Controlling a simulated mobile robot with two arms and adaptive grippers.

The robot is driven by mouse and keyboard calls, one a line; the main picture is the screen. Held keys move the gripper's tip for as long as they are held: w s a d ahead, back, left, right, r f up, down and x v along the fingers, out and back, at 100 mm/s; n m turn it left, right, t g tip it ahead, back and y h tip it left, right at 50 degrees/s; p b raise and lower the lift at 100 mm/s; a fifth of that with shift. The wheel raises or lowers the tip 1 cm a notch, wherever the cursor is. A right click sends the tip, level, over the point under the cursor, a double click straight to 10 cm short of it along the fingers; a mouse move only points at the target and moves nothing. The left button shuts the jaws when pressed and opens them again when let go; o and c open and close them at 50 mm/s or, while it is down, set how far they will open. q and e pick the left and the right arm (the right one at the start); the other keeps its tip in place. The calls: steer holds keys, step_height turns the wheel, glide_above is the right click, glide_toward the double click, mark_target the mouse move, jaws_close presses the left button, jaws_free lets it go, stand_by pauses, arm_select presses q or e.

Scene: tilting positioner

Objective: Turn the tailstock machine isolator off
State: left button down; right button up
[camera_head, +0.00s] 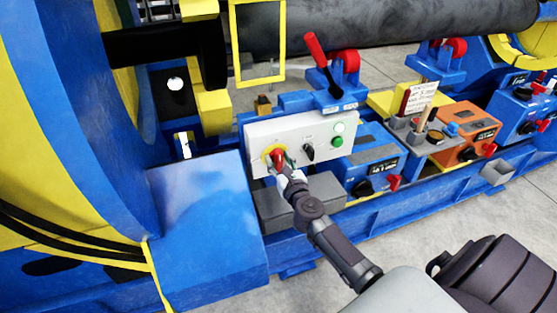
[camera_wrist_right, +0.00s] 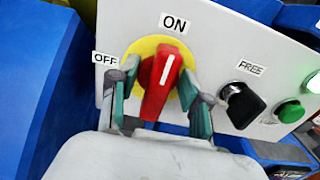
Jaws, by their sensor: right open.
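The isolator is a red rotary handle (camera_wrist_right: 163,82) on a yellow round plate (camera_wrist_right: 140,50), mounted on a light grey panel (camera_head: 312,127). Its white line points up, toward the ON label (camera_wrist_right: 174,23); the OFF label (camera_wrist_right: 105,59) is to its left. In the head view the red handle (camera_head: 277,154) is at the panel's left end. My right gripper (camera_wrist_right: 160,100) is open, one finger on each side of the handle's lower part, with the right finger slightly apart from it. Whether the left finger touches it is unclear. My left gripper is not in view.
A black selector (camera_wrist_right: 243,104) marked FREE and a green button (camera_wrist_right: 290,111) are right of the handle. A blue box (camera_head: 205,220) stands left of the panel, and a grey block (camera_head: 290,207) is below it. A red-handled lever (camera_head: 318,58) rises behind the panel.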

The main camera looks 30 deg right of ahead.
steer(key=shift+w, duration=0.2)
jaws_close()
